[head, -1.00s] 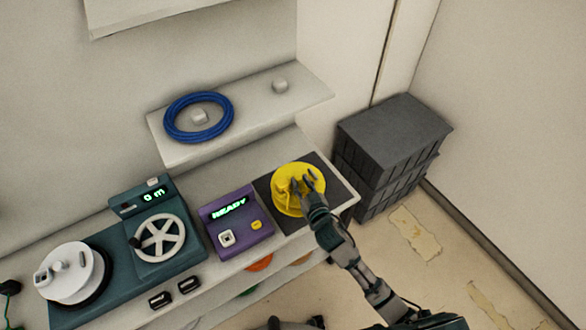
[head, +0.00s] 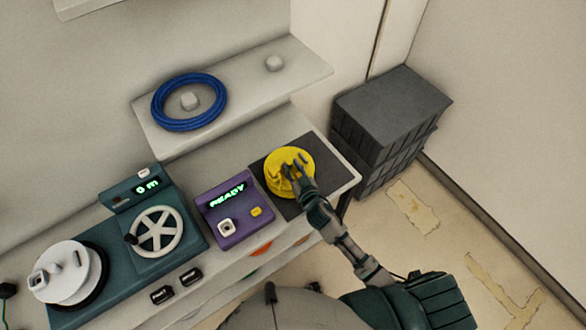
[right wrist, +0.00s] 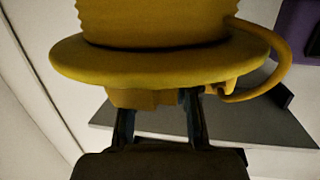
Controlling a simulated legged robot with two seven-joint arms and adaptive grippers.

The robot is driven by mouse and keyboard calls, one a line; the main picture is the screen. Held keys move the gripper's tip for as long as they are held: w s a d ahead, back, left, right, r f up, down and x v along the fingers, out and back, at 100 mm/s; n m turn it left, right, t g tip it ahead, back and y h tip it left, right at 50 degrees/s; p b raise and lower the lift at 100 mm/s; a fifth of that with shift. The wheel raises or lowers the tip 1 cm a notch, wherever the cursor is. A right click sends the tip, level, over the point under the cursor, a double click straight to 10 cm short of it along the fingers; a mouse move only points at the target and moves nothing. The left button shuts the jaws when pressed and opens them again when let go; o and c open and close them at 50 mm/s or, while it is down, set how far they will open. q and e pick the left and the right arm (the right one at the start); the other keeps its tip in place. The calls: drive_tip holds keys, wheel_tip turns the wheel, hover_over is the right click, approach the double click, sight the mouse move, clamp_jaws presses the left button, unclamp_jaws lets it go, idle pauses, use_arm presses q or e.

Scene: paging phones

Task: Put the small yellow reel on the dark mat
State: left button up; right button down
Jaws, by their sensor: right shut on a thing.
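The small yellow reel (head: 290,172) is at the right end of the bench, over the dark mat (head: 327,160). In the right wrist view the reel (right wrist: 160,57) fills the top of the picture, with a loop of yellow line at its right side. My right gripper (head: 295,172) is shut on the reel's near part; its two fingers (right wrist: 160,115) reach up to a yellow piece under the flange. Whether the reel touches the mat is hard to tell. My left gripper is not in view.
A purple box reading READY (head: 233,208) stands just left of the mat. A teal machine with a white wheel (head: 155,232) is further left. A shelf (head: 240,95) holding a blue coil (head: 189,101) hangs behind. Dark crates (head: 392,117) stand right of the bench.

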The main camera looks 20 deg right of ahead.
drive_tip(key=shift+a+f, duration=0.2)
drive_tip(key=shift+d+f, duration=0.1)
drive_tip(key=shift+d, duration=0.05)
drive_tip(key=c, duration=1.2)
unclamp_jaws()
drive_tip(key=shift+d+f, duration=0.1)
drive_tip(key=shift+d, duration=0.05)
drive_tip(key=o, duration=0.3)
drive_tip(key=shift+d, duration=0.25)
drive_tip(key=shift+o, duration=0.2)
drive_tip(key=shift+a, duration=0.1)
drive_tip(key=shift+s+a, duration=0.1)
drive_tip(key=v, duration=1.2)
